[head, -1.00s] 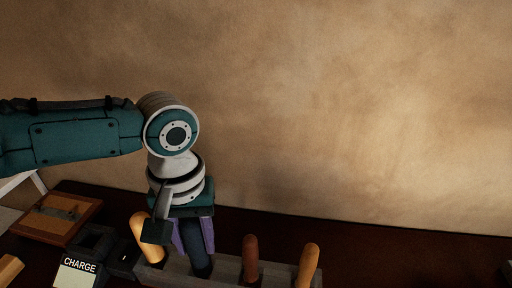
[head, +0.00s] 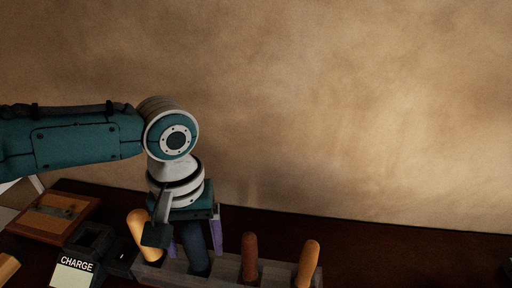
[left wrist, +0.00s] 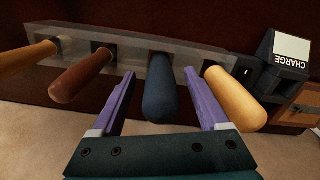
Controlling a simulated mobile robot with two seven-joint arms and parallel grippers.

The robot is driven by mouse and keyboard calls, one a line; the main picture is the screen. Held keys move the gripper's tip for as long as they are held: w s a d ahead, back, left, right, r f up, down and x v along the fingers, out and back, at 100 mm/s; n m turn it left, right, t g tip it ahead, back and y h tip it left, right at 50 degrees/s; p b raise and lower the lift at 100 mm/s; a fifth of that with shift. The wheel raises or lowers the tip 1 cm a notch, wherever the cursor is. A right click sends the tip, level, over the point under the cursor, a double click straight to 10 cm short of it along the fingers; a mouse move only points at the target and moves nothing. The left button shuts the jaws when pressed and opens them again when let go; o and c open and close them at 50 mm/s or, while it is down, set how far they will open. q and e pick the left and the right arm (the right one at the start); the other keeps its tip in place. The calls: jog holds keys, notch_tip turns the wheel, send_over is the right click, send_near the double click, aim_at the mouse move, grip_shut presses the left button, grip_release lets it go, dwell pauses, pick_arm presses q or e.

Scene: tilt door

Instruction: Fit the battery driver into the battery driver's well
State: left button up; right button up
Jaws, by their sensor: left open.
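A dark blue handle (head: 196,248), likely the battery driver, stands in a slot of the grey tool rack (head: 226,270). In the left wrist view the blue handle (left wrist: 161,92) is seated in the rack (left wrist: 135,50), pointing toward the camera. My left gripper (head: 196,238) is open, with its purple fingers on either side of the handle and gaps between. The driver's lower part and the well are hidden inside the rack. My right gripper is not in view.
An orange handle (head: 146,238) stands left of the blue one; a brown handle (head: 250,258) and another orange handle (head: 307,264) stand to its right. A black charger labelled CHARGE (head: 75,270) and a wooden board (head: 55,216) lie left. The table right of the rack is clear.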

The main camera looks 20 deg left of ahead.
pick_arm(q)
notch_tip(320, 180, up, 10)
jog(key=shift+p, duration=1.2)
jog(key=s+d+f+m+t+h, duration=0.1)
jog(key=s+d+m+t+h, duration=0.1)
jog(key=s+d+m, duration=0.55)
jog(key=s+a+r+t+y, duration=0.1)
jog(key=s+a+r+t, duration=0.15)
jog(key=s, duration=0.55)
notch_tip(320, 180, up, 39)
jog(key=a+p, duration=0.2)
jog(key=p, duration=3.7)
jog(key=shift+g+y, duration=0.4)
jog(key=shift+g, duration=0.05)
